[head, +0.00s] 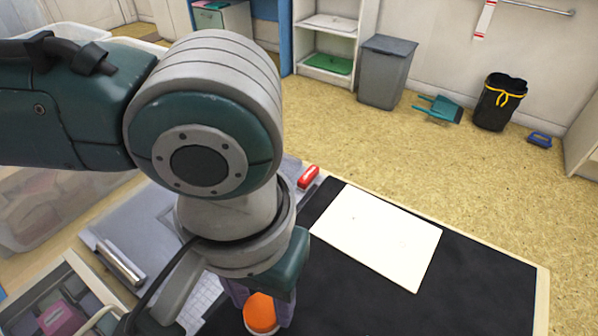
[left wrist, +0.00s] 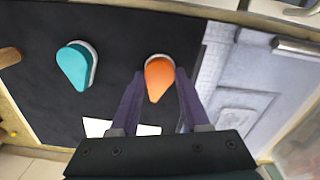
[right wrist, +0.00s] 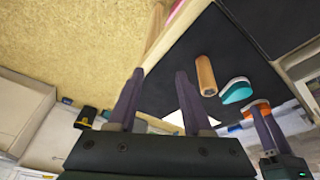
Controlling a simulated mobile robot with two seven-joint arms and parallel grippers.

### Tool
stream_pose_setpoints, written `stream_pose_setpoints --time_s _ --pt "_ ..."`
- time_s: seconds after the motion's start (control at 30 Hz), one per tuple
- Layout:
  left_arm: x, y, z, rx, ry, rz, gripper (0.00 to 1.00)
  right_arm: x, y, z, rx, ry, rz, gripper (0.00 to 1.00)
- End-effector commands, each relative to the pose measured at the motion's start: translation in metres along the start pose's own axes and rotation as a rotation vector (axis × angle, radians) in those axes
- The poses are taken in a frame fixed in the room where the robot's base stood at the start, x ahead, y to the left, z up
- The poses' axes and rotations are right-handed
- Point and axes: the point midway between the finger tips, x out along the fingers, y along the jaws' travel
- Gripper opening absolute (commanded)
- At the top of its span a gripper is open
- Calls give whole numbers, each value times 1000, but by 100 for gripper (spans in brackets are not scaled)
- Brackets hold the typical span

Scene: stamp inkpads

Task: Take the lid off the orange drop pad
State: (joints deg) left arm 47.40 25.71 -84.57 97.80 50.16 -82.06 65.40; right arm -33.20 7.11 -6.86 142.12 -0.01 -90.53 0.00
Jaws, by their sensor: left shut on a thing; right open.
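The orange drop pad (left wrist: 158,80) is teardrop-shaped, with its orange lid on top and a pale rim showing at its round end. It also shows at the bottom of the head view (head: 260,313) and in the right wrist view (right wrist: 257,103). My left gripper (left wrist: 160,73) is shut on it, one finger on each side. I cannot tell whether the lid sits apart from its base. My right gripper (right wrist: 160,74) is open, with nothing between its fingers.
A teal drop pad (left wrist: 74,67) and a wooden cylinder (right wrist: 206,76) lie on the black mat (head: 480,290). White paper (head: 378,235) lies on the mat too. A red stapler-like item (head: 308,176) is at the back edge. A grey tray-like surface (left wrist: 245,95) adjoins the mat.

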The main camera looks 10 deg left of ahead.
Motion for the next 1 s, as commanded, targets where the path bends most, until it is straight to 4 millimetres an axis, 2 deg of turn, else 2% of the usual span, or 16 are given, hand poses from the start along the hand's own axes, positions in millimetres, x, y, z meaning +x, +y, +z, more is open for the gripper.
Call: stream_pose_setpoints --time_s 0.03,0.27,0.67,0.87,1.0 --pt "0 0 0 0 0 0 26 0 0 0 0 0 0 50" --pt "0 0 0 0 0 0 1 0 -1 0 3 0 -3 50" --pt "-6 0 0 0 0 0 0 -2 -2 -1 5 0 -5 50" --pt "-34 0 0 1 2 2 0 -14 -1 -4 5 0 -5 50" --pt "-74 0 -1 1 4 2 0 -27 -1 -9 5 0 -5 50"
